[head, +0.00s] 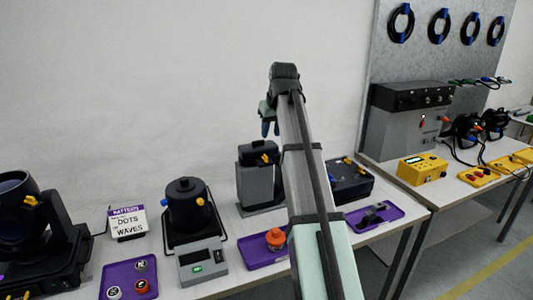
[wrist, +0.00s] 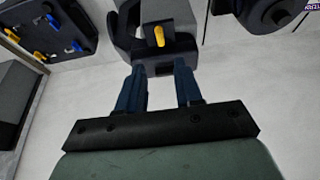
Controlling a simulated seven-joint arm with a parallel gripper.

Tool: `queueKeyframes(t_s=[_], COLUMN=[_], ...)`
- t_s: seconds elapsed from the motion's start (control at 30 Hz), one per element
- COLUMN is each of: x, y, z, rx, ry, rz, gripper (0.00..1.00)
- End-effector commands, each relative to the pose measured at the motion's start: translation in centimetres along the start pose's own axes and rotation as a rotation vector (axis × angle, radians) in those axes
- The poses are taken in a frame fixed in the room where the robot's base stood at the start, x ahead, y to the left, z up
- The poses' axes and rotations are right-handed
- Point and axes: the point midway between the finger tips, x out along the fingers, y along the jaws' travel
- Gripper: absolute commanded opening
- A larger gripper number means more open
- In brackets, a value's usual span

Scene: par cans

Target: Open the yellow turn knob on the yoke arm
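A yellow knob (head: 265,157) sits on the dark upper part of a grey stand (head: 257,186), left of my arm in the head view. In the wrist view the yellow knob (wrist: 159,36) is beyond my fingertips, near the middle of the gap. Around it are the grey and black parts of the stand (wrist: 178,12). My gripper (head: 270,129) hangs above the stand. In the wrist view my gripper (wrist: 159,76) has its two blue fingers apart, with nothing between them. A black can lamp (head: 187,204) to the left also carries a yellow knob (head: 200,201).
A black case (head: 350,181) with yellow and blue fittings stands right of my arm. A purple tray (head: 258,254) with an orange part lies in front. A scale-like box (head: 203,262) and a dark lamp (head: 37,235) stand left. Above the bench is bare wall.

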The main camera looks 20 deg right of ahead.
Motion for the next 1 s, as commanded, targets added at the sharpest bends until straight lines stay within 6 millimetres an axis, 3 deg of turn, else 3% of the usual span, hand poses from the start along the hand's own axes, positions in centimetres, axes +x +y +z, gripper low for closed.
queueKeyframes(t_s=[0.5,0.7,1.0], x=[8.3,10.3,11.2], y=[0.0,0.0,0.0], z=[0.1,0.0,0.0], rx=[0.002,0.002,0.002], ry=[-0.002,-0.002,0.001], rz=[-0.001,-0.001,-0.001], gripper=[0.35,0.35,0.35])
